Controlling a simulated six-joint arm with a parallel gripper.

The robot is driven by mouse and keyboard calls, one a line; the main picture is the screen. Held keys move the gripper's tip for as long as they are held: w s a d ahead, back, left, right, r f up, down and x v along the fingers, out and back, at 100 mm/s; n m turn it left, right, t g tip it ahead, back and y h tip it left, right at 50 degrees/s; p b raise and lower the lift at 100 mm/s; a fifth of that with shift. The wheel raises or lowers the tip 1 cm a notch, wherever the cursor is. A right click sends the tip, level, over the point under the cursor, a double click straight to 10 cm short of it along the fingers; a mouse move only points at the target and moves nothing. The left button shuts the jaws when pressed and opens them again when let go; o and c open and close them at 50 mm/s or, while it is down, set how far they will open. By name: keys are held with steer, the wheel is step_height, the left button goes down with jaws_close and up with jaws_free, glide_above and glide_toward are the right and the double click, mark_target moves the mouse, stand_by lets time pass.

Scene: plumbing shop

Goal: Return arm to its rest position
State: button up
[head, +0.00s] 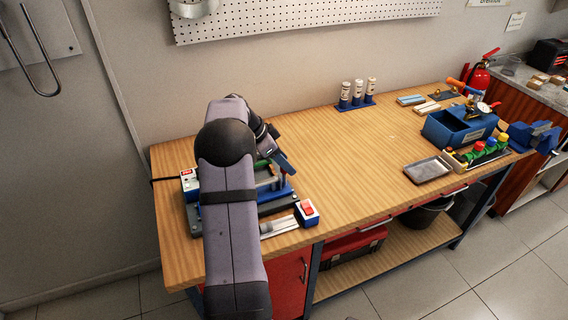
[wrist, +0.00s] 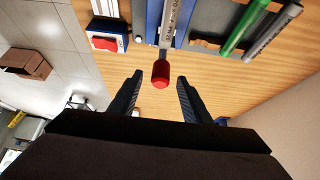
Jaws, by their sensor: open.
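My gripper (wrist: 159,78) is open in the wrist view, with its two fingers apart. A red-tipped handle (wrist: 161,72) shows in the gap between the fingertips; I cannot tell its depth relative to them, and no contact is visible. In the head view my arm reaches over the left end of the wooden workbench (head: 350,140) and hides part of the blue fixture (head: 278,204) there. The jaws cannot be made out clearly in that view.
A red switch box (head: 307,212) sits at the bench's front edge; it also shows in the wrist view (wrist: 105,43). Green (wrist: 243,28) and grey (wrist: 272,32) rods lie beside the fixture. The bench middle is clear.

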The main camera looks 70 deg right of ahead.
steer(key=shift+r+p, duration=1.35)
steer(key=shift+r, duration=1.65)
steer(key=w+a+f+n+t+y, duration=0.1)
steer(key=w+a+n, duration=0.35)
steer(key=a, duration=0.35)
steer(key=w+a+n+t, duration=0.1)
steer(key=w+a+n, duration=0.35)
steer(key=a, duration=0.35)
steer(key=w+a+f+n+t+y, duration=0.1)
steer(key=w+a+n+t, duration=0.15)
steer(key=w+a, duration=0.5)
steer(key=s+a+f+n+y, duration=0.1)
steer(key=s+a+n, duration=0.2)
steer(key=a, duration=0.7)
steer(key=s+a+f+n, duration=0.1)
steer(key=s+a+n, duration=0.3)
steer(key=a+n, duration=0.3)
steer(key=s+a+f+n+y, duration=0.1)
steer(key=s+a+n, duration=0.3)
steer(key=a, duration=0.9)
steer(key=shift+f+n+y, duration=0.3)
steer(key=shift+f+n, duration=0.3)
steer(key=shift+n, duration=0.15)
